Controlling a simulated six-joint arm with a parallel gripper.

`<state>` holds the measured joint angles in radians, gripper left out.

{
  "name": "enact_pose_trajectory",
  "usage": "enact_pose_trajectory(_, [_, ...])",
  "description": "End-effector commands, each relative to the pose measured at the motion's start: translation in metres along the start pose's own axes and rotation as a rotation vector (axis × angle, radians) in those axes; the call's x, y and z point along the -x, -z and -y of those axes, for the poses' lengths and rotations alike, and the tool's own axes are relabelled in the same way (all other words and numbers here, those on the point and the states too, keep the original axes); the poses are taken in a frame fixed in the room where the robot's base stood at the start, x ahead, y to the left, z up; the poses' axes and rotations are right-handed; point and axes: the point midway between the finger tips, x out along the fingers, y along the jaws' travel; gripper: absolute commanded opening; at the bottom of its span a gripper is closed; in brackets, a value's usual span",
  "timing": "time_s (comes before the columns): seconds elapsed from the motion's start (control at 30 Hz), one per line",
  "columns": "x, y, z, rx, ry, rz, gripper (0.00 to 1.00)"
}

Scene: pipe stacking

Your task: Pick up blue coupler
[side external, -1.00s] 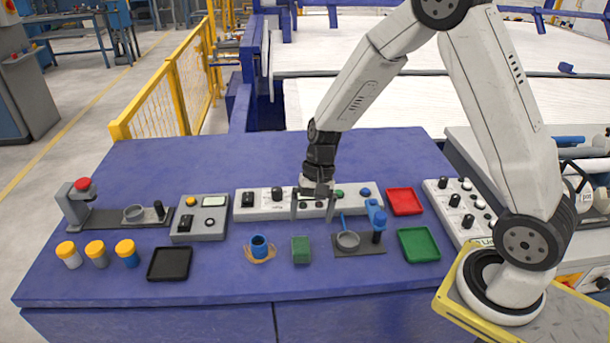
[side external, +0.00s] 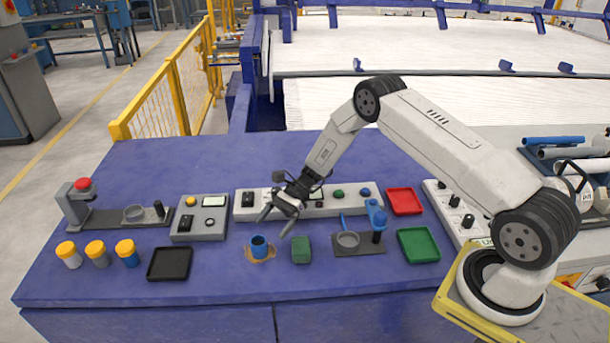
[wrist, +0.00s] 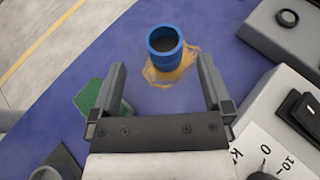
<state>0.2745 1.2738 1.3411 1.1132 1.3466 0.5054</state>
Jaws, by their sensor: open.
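The blue coupler (side external: 259,246) is a short, hollow blue cylinder standing upright on the blue table, with an irregular tan patch around its base. In the wrist view the coupler (wrist: 165,45) is at the top centre, beyond the fingertips. My gripper (side external: 272,226) is open and tilted, above the table just behind and to the right of the coupler. In the wrist view my gripper (wrist: 161,75) has its two fingers spread wide with nothing between them. The coupler is apart from both fingers.
A green block (side external: 301,249) stands right of the coupler; it shows partly behind the left finger (wrist: 92,97) in the wrist view. A grey control box (side external: 200,218) and a long switch panel (side external: 330,207) lie behind. A black tray (side external: 170,264) is to the left.

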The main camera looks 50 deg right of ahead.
Motion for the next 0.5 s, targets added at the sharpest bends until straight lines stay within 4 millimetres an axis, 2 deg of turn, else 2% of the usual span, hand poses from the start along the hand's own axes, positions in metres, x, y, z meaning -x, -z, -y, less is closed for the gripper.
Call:
enact_pose_trajectory(0.3, [-0.002, 0.004, 0.003, -0.019, 0.015, 0.031, 1.00])
enact_pose_trajectory(0.5, [-0.016, 0.003, 0.003, -0.018, 0.013, 0.029, 1.00])
